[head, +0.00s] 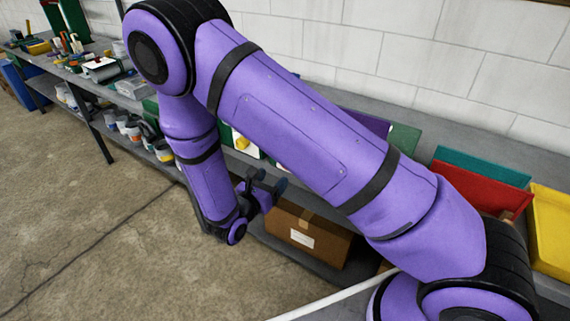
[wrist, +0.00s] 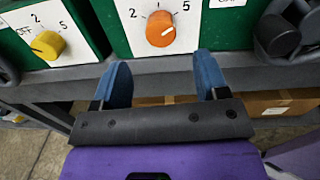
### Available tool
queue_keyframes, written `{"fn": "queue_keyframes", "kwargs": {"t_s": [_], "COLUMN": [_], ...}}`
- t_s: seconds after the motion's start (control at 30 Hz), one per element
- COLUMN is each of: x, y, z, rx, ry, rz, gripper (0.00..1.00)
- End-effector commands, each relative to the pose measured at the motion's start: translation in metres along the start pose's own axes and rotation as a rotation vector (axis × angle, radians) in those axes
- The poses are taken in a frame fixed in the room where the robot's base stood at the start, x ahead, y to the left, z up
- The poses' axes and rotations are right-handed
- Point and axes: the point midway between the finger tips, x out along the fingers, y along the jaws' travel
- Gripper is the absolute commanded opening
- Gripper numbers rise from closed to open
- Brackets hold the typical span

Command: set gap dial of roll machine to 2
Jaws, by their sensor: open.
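In the head view my gripper (head: 266,186) is by the bench front; my arm hides most of the machine.
A dark grey bench edge (wrist: 280,64) runs beneath the dials. A black round part (wrist: 277,35) stands right of the orange dial. A cardboard box (head: 300,230) lies on the lower shelf. Red (head: 478,200) and yellow (head: 553,232) bins stand at right. The floor at left is clear.

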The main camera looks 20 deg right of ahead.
Motion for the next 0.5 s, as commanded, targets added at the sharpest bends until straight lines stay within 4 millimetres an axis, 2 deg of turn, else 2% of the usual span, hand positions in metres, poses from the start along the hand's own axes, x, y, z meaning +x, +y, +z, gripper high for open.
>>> {"fn": "queue_keyframes", "kwargs": {"t_s": [0.2,0.4,0.5], "x": [0.041,0.067,0.075], "y": [-0.001,-0.001,-0.001], "z": [0.0,0.0,0.0], "rx": [0.001,0.001,0.001], "ry": [0.0,0.0,0.0], "rz": [-0.005,-0.004,-0.002], "gripper": [0.67,0.67,0.67]}}
